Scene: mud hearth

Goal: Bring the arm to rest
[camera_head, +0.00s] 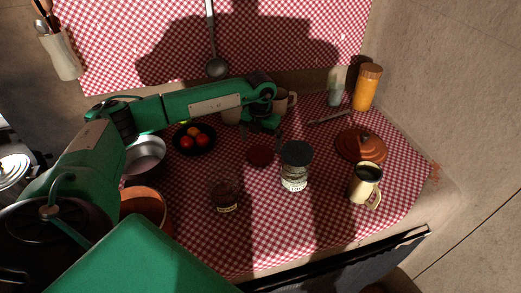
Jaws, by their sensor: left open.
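My left arm comes in from the left and reaches across the back of the counter. My left gripper (262,127) hangs open near the back middle, in front of a light mug (284,102). It appears to hold nothing. A dark red round lid (261,156) lies on the checked cloth just below it. A glass jar with a dark lid (295,168) stands to its right and nearer to me. My right gripper is not in view.
A dark bowl of red fruit (194,139) and a metal pot (145,155) stand left. A small jar (226,196) stands in front. A cream jug (365,185), a terracotta lid (361,146) and an orange jar (367,87) stand right. A ladle (216,67) hangs behind.

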